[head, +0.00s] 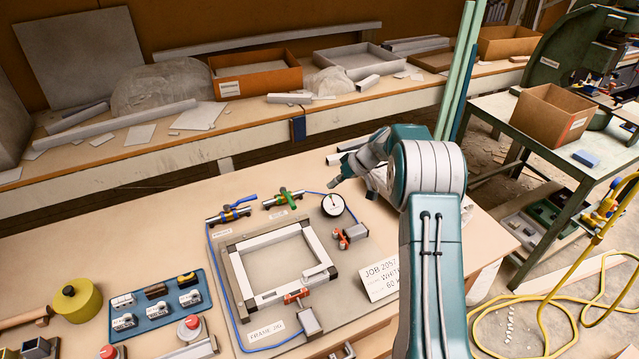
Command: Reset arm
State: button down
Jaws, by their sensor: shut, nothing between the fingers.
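My arm rises at the right of the head view and bends over the workbench (130,240). My gripper (334,185) is shut and empty at the far end of the forearm, pointing left and down. In the picture it is just above a round white pressure gauge (332,205); I cannot tell the exact height between them. A square frame of pale bars (282,262) sits in the jig on the bench, left of and below the gripper. Part of the bench behind my arm is hidden.
A blue tray (155,318) with small blocks, a yellow-green mallet (77,300) and red buttons (189,327) are at the left. A job card (379,281) lies close to my arm. A shelf with boxes runs behind. A yellow hose (560,297) lies on the floor at right.

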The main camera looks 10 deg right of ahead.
jog(key=shift+d+r, duration=0.2)
jog(key=shift+d, duration=0.1)
jog(key=s+a+r+m+h, duration=0.1)
jog(key=s+a+r+h, duration=0.15)
jog(key=s+r, duration=0.65)
jog(key=s+a+r+m+h, duration=0.1)
jog(key=s+a+r, duration=0.3)
jog(key=s+r, duration=0.55)
jog(key=s+a+r+m+t+h, duration=0.1)
jog(key=s+h, duration=0.3)
jog(key=s, duration=1.9)
jog(key=shift+m+t, duration=0.7)
jog(key=shift+m, duration=0.2)
jog(key=shift+r, duration=0.15)
